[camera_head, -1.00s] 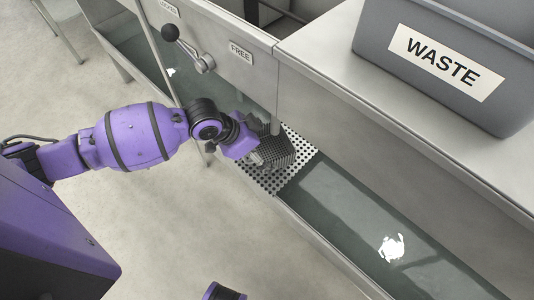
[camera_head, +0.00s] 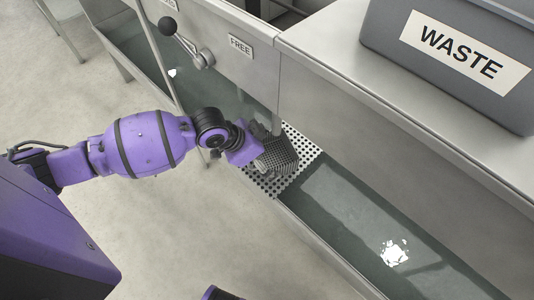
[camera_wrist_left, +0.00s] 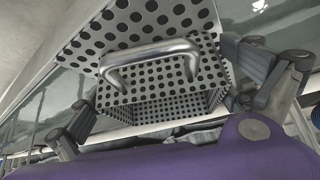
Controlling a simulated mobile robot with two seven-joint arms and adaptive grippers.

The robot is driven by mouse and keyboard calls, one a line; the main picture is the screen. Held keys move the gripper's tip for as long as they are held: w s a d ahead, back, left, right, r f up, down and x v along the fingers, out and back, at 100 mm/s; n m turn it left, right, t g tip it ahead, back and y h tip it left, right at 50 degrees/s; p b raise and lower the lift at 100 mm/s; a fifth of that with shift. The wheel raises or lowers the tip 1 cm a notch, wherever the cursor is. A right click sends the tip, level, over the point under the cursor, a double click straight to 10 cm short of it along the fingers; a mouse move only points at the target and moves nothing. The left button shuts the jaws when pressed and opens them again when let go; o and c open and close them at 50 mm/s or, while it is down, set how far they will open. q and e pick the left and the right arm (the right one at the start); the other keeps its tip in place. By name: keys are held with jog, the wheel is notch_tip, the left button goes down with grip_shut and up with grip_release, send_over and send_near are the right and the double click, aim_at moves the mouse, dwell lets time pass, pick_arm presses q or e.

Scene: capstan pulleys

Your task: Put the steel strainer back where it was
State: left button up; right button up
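The steel strainer (camera_head: 278,157) is a perforated metal box with a bent bar handle (camera_wrist_left: 150,55). It sits at the perforated plate (camera_head: 265,183) over the trough, under the grey cabinet wall. My left gripper (camera_head: 245,150) is right beside the strainer in the head view. In the left wrist view its fingers (camera_wrist_left: 165,85) are spread wide, one on each side of the strainer, with the handle between them. They do not grip the handle. Whether a fingertip touches the box I cannot tell. My right gripper is not in view.
The trough (camera_head: 350,215) runs diagonally past the strainer, with a white patch (camera_head: 394,252) in it. A grey bin marked WASTE (camera_head: 455,60) stands on the steel ledge. A crank lever (camera_head: 190,45) and a FREE label (camera_head: 240,46) are on the wall.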

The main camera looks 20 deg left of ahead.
pick_arm(q)
jog(key=shift+r, duration=0.1)
jog(key=p+v, duration=0.4)
jog(key=v, duration=0.7)
jog(key=shift+r, duration=0.2)
jog(key=shift+s+a+r, duration=0.15)
jog(key=shift+r, duration=0.15)
